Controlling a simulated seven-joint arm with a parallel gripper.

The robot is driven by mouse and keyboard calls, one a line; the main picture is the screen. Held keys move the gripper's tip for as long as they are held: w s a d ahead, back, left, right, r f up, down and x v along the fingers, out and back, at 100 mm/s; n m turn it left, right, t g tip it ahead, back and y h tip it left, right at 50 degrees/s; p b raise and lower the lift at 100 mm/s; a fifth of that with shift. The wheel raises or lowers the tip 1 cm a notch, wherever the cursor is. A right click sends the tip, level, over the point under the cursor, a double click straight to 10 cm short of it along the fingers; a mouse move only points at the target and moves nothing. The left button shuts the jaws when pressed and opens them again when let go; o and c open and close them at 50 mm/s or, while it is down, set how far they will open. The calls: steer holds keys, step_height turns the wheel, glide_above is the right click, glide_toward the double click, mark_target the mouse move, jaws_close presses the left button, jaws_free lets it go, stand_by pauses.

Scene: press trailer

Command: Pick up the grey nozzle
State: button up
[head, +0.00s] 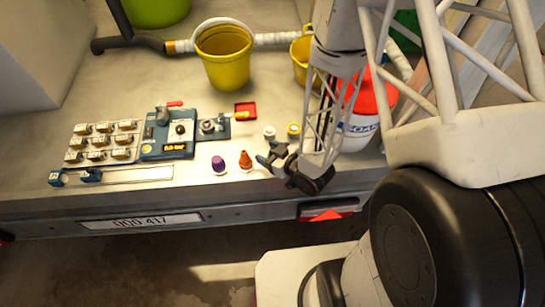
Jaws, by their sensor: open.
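Several small nozzle-like pieces stand near the front edge of the bench. A purple one (218,164) and an orange one (245,160) stand to the left of my gripper. A pale, whitish-grey one (269,132) and a yellow one (293,129) stand just behind it. The pale piece is the closest match to the grey nozzle, but it is too small to be sure. My gripper (267,161) is open, low over the front edge, right of the orange piece. Whether anything is between its fingers cannot be made out.
A blue press fixture (167,139) and a tray of several small blocks (101,142) stand to the left. A red square dish (245,110) lies behind.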

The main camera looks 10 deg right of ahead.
stand_by(0.4)
steer(key=c, duration=1)
steer(key=shift+c, duration=0.2)
steer(key=shift+r, duration=0.2)
steer(key=shift+r, duration=1.05)
steer(key=s+d+r, duration=0.1)
steer(key=s+d, duration=0.1)
steer(key=s, duration=0.5)
steer(key=s+d+r, duration=0.1)
steer(key=s+d, duration=0.1)
steer(key=s, duration=0.6)
steer(key=shift+s+d+r, duration=0.15)
steer(key=shift+d+r, duration=0.1)
